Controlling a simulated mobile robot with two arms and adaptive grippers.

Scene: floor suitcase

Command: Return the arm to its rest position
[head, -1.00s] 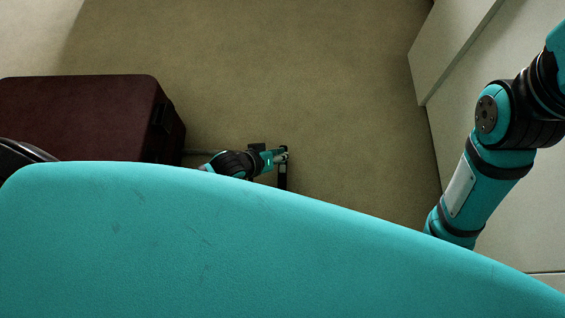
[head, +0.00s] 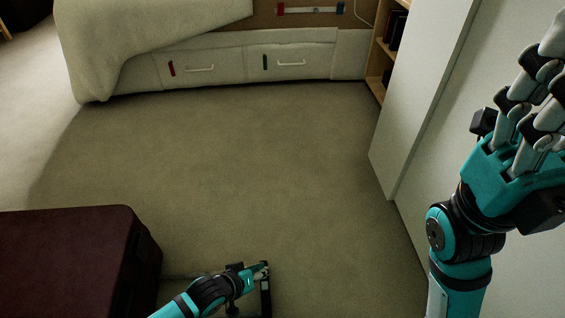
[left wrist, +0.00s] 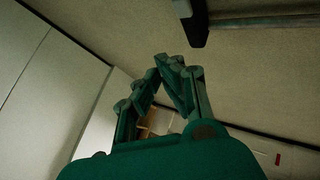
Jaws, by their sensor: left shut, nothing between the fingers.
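A dark maroon suitcase (head: 60,262) lies on the floor at the lower left of the head view. A thin rod runs right from it to a black handle grip (head: 266,298). The grip and rod (left wrist: 265,20) also show at the top of the left wrist view. My left gripper (head: 262,268) is beside the grip in the head view; I cannot tell whether they touch. In the left wrist view its green fingers (left wrist: 165,62) meet at the tips, with nothing between them. My right gripper (head: 538,95) is raised at the right, its fingers pointing up and partly cut off.
White drawers (head: 245,66) under a cream-covered bed (head: 150,35) stand at the back. A shelf (head: 385,45) and a white panel (head: 425,85) stand at the right, close to my right arm. The carpet (head: 230,160) between is clear.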

